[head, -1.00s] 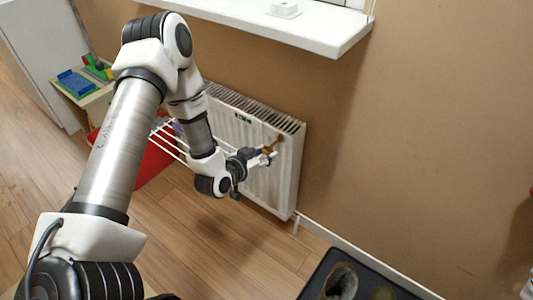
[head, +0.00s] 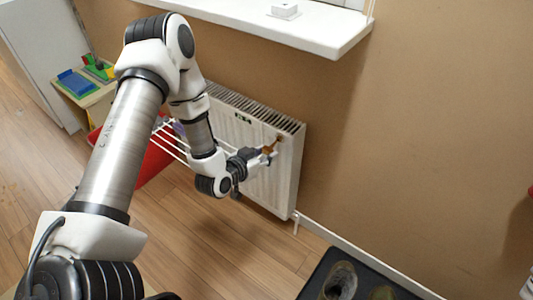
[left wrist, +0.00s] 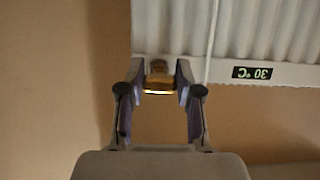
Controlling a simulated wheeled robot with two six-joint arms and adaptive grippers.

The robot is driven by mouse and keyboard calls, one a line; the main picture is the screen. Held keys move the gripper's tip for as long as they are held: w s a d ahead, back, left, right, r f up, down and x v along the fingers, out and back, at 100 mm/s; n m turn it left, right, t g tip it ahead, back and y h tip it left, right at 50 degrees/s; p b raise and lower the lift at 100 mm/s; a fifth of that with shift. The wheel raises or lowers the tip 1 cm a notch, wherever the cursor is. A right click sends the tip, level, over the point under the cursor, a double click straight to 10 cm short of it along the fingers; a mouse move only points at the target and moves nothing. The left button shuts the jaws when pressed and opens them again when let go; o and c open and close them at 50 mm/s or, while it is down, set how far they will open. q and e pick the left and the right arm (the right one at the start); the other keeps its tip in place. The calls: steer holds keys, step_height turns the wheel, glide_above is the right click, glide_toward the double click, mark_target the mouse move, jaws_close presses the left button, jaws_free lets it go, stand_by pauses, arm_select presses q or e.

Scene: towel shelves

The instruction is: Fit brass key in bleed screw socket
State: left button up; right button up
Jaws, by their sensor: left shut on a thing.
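My left gripper (head: 268,157) is at the upper right end of the white radiator (head: 272,185). It is shut on the brass key (left wrist: 159,83), which sits between its two fingertips (left wrist: 159,92) in the left wrist view. The key also shows as a small brown-gold piece in the head view (head: 271,147). The far end of the key is against or very near the radiator's edge. The bleed screw socket is hidden behind the key, so I cannot tell whether the key is in it. My right gripper is not in view.
A temperature strip (left wrist: 252,73) is on the radiator beside the gripper. A white rack (head: 168,144) hangs at the radiator's left part. A white windowsill (head: 290,28) juts out above.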

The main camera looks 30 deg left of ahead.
arm_select(q)
steer(key=shift+w+d, duration=0.1)
steer(key=shift+w, duration=0.85)
stand_by(0.5)
